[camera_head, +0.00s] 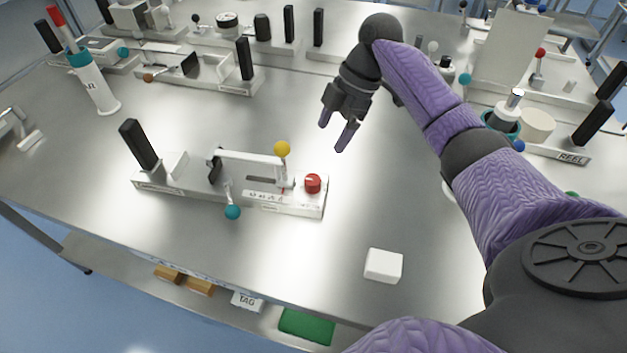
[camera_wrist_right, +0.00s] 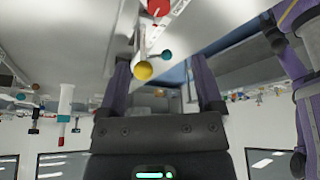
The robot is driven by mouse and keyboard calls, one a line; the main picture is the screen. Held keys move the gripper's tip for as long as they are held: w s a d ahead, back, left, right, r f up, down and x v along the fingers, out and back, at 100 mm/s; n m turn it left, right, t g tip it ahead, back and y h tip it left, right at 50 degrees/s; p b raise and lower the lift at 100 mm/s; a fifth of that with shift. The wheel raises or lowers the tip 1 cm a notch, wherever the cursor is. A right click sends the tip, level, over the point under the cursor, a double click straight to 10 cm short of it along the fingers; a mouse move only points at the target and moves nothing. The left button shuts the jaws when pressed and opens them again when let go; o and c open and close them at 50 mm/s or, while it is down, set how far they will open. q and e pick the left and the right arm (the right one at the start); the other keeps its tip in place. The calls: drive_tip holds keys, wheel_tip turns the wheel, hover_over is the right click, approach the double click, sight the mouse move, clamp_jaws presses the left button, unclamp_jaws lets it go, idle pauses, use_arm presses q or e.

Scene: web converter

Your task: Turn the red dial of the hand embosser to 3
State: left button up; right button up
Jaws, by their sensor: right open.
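The hand embosser (camera_head: 230,185) lies on the steel table, with a white base, a black upright handle, a yellow ball and a teal ball. Its red dial (camera_head: 313,183) sits at the base's right end; its pointer setting is too small to read. In the right wrist view the red dial (camera_wrist_right: 158,8) shows at the top edge, near the yellow ball (camera_wrist_right: 143,70). My right gripper (camera_head: 334,134) is open and empty, above the table and apart from the dial, up and slightly right of it in the head view. My left gripper is not in view.
A white block (camera_head: 384,265) lies on the table to the lower right of the embosser. A white bottle with a teal band (camera_head: 93,85) stands at the left. Other devices (camera_head: 190,72) line the back, and a reel device (camera_head: 560,145) is at the right. Table around the embosser is clear.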

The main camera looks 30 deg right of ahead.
sight(313, 180)
drive_tip(key=b+x, duration=0.1)
drive_tip(key=x, duration=0.3)
drive_tip(key=b+x, duration=0.1)
drive_tip(key=x, duration=0.3)
drive_tip(key=d+b+x, duration=0.1)
drive_tip(key=x, duration=0.3)
drive_tip(key=shift+f, duration=0.4)
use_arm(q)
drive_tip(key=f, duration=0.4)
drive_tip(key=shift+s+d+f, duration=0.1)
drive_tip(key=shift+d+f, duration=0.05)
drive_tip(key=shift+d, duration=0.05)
use_arm(e)
clamp_jaws()
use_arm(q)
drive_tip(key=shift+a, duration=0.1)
use_arm(e)
drive_tip(key=shift+r, duration=0.1)
